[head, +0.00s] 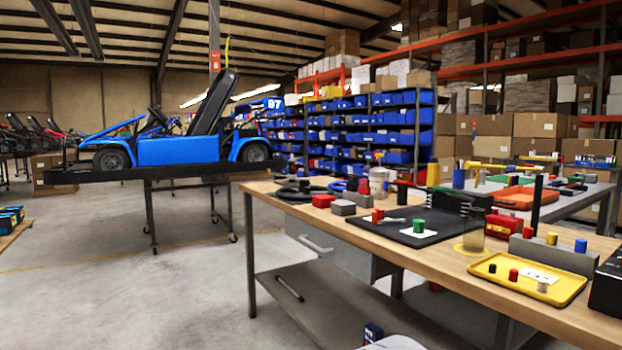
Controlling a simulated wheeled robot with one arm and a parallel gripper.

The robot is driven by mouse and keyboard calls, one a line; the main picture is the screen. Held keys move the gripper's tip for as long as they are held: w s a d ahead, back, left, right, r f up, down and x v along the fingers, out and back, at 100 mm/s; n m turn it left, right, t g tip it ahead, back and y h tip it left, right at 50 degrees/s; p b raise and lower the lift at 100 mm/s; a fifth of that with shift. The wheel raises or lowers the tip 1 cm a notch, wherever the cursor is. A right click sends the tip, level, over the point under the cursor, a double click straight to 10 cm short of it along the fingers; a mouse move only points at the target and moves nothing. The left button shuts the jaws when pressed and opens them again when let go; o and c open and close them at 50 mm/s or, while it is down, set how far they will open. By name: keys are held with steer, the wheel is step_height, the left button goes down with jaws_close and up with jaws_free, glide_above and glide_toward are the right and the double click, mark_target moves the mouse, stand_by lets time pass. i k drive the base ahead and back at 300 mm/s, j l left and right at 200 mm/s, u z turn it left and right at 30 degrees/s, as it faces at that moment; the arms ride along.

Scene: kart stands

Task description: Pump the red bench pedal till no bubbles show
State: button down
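A wooden-topped workbench (566,318) fills the right side of the head view. I cannot pick out a pedal for certain at this size. A see-through cylinder (470,238) stands on the bench beside the red case. A clear jar (378,182) stands further back. I cannot tell whether either holds liquid or bubbles. My gripper is not in view.
A black mat (388,234) and yellow tray (497,289) with small coloured cylinders lie on the bench. A drawer (330,248) and low shelf (325,310) are underneath. A blue kart (180,150) sits on a stand at left. Open concrete floor (150,300) lies left of the bench.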

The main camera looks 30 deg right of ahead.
mark_target(411, 185)
steer(key=i+j+z, duration=0.3)
steer(key=i, duration=0.2)
steer(key=i+j+z, duration=0.3)
steer(key=i, duration=0.2)
